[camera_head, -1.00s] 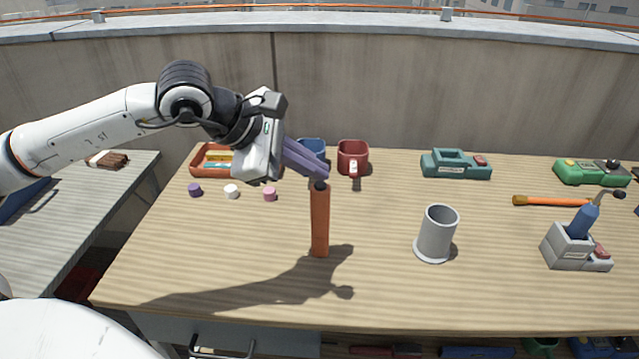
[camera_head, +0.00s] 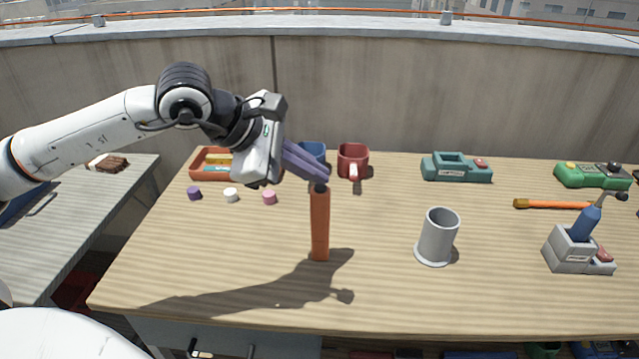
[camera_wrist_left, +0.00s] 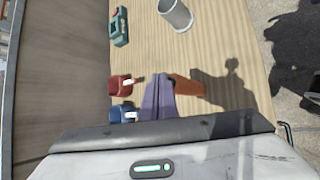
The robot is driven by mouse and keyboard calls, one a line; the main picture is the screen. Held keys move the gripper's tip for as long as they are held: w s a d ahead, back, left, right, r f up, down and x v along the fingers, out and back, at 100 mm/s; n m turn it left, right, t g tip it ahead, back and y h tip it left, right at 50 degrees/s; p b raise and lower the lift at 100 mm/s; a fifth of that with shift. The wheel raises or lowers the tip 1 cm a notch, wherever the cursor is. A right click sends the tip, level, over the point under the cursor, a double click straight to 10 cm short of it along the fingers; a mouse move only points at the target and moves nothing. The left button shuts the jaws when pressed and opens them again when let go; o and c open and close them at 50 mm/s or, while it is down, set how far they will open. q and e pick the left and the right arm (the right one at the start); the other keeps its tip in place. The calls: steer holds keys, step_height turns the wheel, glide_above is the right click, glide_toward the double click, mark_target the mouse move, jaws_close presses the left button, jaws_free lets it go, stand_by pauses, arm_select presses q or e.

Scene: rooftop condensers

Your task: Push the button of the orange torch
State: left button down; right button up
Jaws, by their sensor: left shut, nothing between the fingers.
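The orange torch (camera_head: 319,225) stands upright on the wooden table, with a dark cap at its top. Its button is too small to make out, or is hidden by the fingers. My left gripper (camera_head: 322,175) is shut and empty, its purple fingers slanting down to the torch's top; they look close to or touching the dark cap. In the left wrist view the shut fingers (camera_wrist_left: 158,98) lie beside the orange torch (camera_wrist_left: 187,86), overlapping its near end. My right gripper does not show.
A grey cup (camera_head: 437,237) stands right of the torch. A grey holder (camera_head: 568,252) with a blue tool is at right. Table around the torch is clear.

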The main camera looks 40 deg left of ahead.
arm_select(q)
steer(key=shift+r, duration=0.25)
steer(key=shift+r, duration=0.15)
step_height(320, 180, up, 6)
steer(key=p, duration=0.4)
steer(key=shift+p, duration=0.35)
